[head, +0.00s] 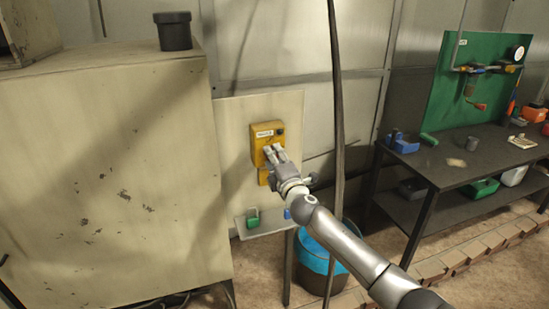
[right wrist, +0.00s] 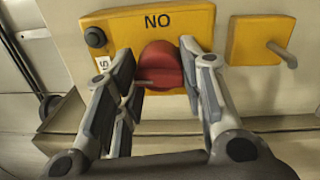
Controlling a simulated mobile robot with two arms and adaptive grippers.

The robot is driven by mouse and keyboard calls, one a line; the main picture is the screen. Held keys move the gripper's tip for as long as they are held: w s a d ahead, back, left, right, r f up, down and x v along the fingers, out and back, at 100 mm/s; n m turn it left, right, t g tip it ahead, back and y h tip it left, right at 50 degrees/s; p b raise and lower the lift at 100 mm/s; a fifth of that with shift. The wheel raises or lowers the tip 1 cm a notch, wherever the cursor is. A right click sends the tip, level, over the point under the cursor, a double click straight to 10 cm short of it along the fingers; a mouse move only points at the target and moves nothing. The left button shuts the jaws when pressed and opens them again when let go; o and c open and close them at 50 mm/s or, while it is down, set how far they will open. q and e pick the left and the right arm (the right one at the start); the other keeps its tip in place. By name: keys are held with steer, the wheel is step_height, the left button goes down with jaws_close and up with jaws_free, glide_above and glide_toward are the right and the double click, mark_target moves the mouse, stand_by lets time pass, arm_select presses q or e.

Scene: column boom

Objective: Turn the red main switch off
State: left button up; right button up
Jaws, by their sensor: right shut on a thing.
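The yellow switch box (head: 262,132) is mounted on a pale panel, with a white label on its upper part. In the right wrist view, its red main switch (right wrist: 162,62) sits between my fingers on the yellow face (right wrist: 228,27). The letters beside it read "NO" there, which is "ON" upside down. My right gripper (head: 270,154) reaches the front of the box and is shut on the red switch, its fingers on either side. In the head view the gripper hides the switch. My left gripper is not in view.
A smaller yellow box (right wrist: 255,42) with a grey pin is beside the switch. A green padlock (head: 253,217) rests on a small shelf (head: 270,224). A dark hanging cable (head: 336,90) passes by my right arm. A large cabinet (head: 100,170) stands left, a workbench (head: 450,160) right.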

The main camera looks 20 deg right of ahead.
steer(key=shift+f+n, duration=0.2)
steer(key=shift+n, duration=0.4)
steer(key=o, duration=0.9)
steer(key=shift+o, duration=0.6)
steer(key=shift+r, duration=0.1)
steer(key=shift+s, duration=0.15)
steer(key=s, duration=1.1)
steer(key=shift+s+d+f, duration=0.15)
steer(key=shift+s+f, duration=0.2)
steer(key=shift+s, duration=0.05)
